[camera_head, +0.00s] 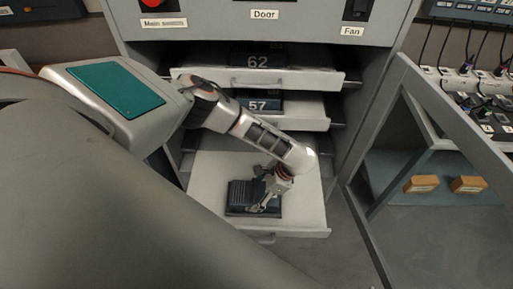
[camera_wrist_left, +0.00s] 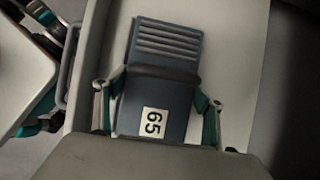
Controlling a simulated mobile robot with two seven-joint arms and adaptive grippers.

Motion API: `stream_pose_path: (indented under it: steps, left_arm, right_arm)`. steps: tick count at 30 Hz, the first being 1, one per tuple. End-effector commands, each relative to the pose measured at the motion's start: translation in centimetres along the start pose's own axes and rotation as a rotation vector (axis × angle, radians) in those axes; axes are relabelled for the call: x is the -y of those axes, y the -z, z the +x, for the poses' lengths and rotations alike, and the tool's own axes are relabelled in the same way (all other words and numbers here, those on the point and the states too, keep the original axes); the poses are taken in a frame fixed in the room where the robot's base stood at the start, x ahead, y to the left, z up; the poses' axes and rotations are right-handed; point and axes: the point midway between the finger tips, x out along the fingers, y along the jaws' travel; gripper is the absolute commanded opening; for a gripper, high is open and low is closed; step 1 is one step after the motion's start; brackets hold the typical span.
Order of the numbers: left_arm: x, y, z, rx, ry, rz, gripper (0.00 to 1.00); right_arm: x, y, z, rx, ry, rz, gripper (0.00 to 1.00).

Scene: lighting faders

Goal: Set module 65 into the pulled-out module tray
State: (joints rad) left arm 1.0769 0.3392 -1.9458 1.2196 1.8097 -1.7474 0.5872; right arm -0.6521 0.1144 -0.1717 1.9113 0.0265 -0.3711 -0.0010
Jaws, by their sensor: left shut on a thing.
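Module 65 (camera_wrist_left: 165,85) is a dark blue-grey block with ribs at one end and a white 65 label. My left gripper (camera_wrist_left: 158,115) is shut on it, one finger on each side. In the head view the module (camera_head: 240,193) is over the lowest pulled-out module tray (camera_head: 306,200), near its front, partly hidden by my left gripper (camera_head: 264,203). The tray's pale floor (camera_wrist_left: 235,55) lies around it in the wrist view. I cannot tell whether the module touches the floor. My right gripper is not in view.
Two trays above hold module 62 (camera_head: 258,61) and module 57 (camera_head: 258,104). An open cabinet door (camera_head: 370,228) with a grey frame stands at the right. Bare tray floor shows behind and right of the module.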

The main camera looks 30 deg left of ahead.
Motion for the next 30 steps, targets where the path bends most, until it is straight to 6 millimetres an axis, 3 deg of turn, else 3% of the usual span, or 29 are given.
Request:
stream_pose_path:
  steps: [8,9,10,23,30]
  left_arm:
    - [0.1,0.1,0.0,0.000,0.001,0.000,0.18]
    - [0.0,0.0,0.1,0.001,0.000,0.000,0.77]
    - [0.0,0.0,0.1,0.001,0.000,0.000,0.84]
    - [0.1,0.0,-0.3,0.000,0.001,0.000,0.86]
    - [0.1,0.0,-4.1,-0.002,0.002,0.001,0.86]
  right_arm:
    - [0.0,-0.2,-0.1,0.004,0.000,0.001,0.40]
    - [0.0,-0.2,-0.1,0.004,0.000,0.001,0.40]
    - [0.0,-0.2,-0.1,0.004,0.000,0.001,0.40]
    - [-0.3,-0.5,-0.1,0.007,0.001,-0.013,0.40]
    - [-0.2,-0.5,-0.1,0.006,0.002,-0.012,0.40]
